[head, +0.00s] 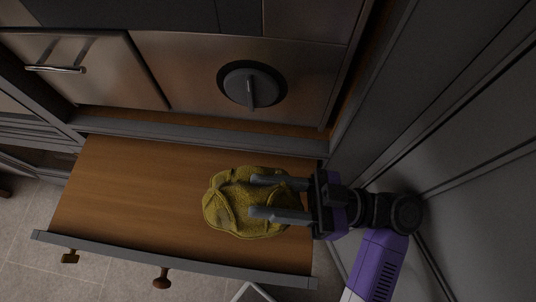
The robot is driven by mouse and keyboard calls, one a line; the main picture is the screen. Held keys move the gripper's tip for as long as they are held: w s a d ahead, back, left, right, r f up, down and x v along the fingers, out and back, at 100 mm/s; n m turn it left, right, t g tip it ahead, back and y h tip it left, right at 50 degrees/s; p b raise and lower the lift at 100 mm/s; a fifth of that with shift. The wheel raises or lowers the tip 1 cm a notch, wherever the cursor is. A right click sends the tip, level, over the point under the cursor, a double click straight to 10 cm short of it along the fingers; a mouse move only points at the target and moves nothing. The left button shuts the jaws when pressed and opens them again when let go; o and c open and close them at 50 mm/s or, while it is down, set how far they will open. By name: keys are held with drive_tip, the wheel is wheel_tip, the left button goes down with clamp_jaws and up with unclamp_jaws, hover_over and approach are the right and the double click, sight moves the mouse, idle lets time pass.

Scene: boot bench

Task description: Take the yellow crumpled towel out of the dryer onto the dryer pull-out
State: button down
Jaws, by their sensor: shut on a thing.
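The yellow crumpled towel (228,207) is over the right half of the wooden dryer pull-out (130,190) in the head view. My gripper (263,197) comes in from the right, its two fingers shut on the towel. I cannot tell whether the towel touches the pull-out's surface or hangs just above it. The dryer front (200,75), with a round dark knob (251,86), stands behind the pull-out. The inside of the dryer does not show.
The pull-out's left half is bare. Its front edge (190,264) carries small brown knobs (162,278). A drawer with a metal handle (55,69) is at the upper left. A grey panel (470,130) stands close on the right. Tiled floor (30,215) lies at the lower left.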

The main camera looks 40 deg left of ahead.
drive_tip(key=shift+f+b, duration=2.65)
drive_tip(key=shift+f, duration=0.5)
drive_tip(key=c, duration=0.8)
unclamp_jaws()
drive_tip(key=shift+o, duration=0.2)
drive_tip(key=shift+r, duration=0.1)
wheel_tip(320, 180, up, 20)
drive_tip(key=p, duration=0.3)
